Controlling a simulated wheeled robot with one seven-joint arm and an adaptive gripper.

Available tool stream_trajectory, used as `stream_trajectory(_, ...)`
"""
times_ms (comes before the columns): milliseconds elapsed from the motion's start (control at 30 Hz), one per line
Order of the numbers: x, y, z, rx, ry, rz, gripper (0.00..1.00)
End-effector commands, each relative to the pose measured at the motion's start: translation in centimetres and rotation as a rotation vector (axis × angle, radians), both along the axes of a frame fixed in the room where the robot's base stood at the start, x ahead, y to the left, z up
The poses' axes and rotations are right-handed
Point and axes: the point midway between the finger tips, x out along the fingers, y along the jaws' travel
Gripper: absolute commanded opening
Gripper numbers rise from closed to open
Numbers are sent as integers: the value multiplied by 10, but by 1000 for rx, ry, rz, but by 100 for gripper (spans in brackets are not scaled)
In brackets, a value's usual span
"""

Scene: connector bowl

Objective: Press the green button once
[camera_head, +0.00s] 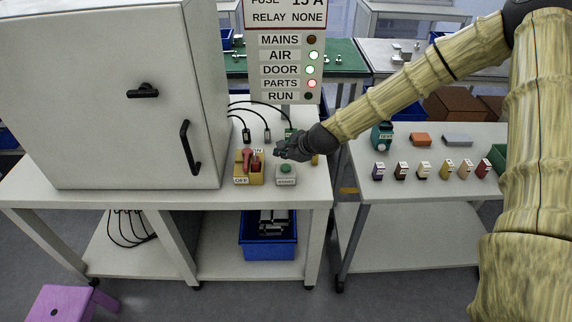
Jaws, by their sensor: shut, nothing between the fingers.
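The green button (285,168) sits on top of a small grey box (286,181) near the front right of the white left table. My gripper (281,152) is shut and empty. In the picture it is just above and behind the button, with a gap showing between them. I cannot tell its exact height over the table.
A yellow switch box (243,175) with a red lever stands left of the button. A large grey cabinet (120,100) fills the table's left. A sign with lamps (288,60) stands behind. Several small coloured blocks (425,171) stand on the right table (400,191).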

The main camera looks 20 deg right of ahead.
Motion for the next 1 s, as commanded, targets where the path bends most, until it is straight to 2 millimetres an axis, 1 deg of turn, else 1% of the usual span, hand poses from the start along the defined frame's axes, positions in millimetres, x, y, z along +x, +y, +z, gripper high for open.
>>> stream_trajectory(33,0,0,7,0,0,0,0)
stream_trajectory(333,0,0,27,1,0,-1,0)
stream_trajectory(1000,0,0,28,1,0,-1,0)
